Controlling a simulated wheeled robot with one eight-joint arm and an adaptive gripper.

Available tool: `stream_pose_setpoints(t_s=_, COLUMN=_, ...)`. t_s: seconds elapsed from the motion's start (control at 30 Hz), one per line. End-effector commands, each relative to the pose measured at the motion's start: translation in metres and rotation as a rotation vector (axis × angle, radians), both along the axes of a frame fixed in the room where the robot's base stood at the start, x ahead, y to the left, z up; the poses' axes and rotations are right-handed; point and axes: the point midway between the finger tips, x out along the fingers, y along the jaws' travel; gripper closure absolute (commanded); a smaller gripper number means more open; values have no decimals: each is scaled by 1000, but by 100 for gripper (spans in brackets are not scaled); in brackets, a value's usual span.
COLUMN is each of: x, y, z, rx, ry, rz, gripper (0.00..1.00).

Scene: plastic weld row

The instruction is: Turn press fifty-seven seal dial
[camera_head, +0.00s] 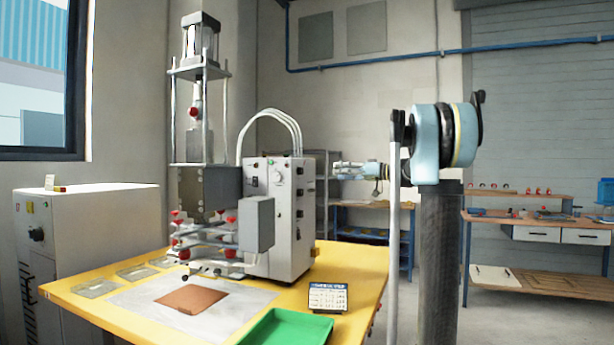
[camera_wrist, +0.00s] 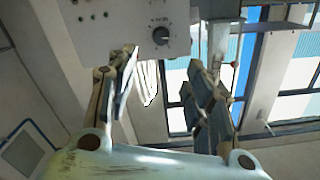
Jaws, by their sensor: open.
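The press stands on the yellow table with a grey control box (camera_head: 287,225) at its right. The box carries several small knobs and lamps; in the head view they are too small to tell which is the seal dial. In the wrist view a black round dial (camera_wrist: 161,36) sits on a grey panel, its small label upside down and unreadable. My gripper (camera_wrist: 165,60) is open and empty, its two fingers spread below the dial and apart from it. In the head view my gripper (camera_head: 338,169) is small, right of the box and partly against the shelf.
The yellow table (camera_head: 365,275) holds a brown sheet (camera_head: 190,299), a green tray (camera_head: 290,328) and a small sign (camera_head: 328,297). White hoses (camera_head: 270,115) arch over the box. A grey cabinet (camera_head: 95,225) stands left. A workbench (camera_head: 560,220) is at the right.

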Motion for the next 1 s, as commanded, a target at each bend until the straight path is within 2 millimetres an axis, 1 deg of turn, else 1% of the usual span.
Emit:
stream_pose_setpoints(t_s=0.1, x=6, y=21, z=0, rx=0, ry=1, rz=4, gripper=53)
stream_pose_setpoints(t_s=0.7, x=41, y=118, z=0, rx=-1, ry=2, rz=4, gripper=53)
stream_pose_setpoints(t_s=0.8, x=46, y=131, z=0, rx=-1, ry=2, rz=4, gripper=53)
stream_pose_setpoints(t_s=1.0, x=51, y=144, z=0, rx=-1, ry=1, rz=2, gripper=53)
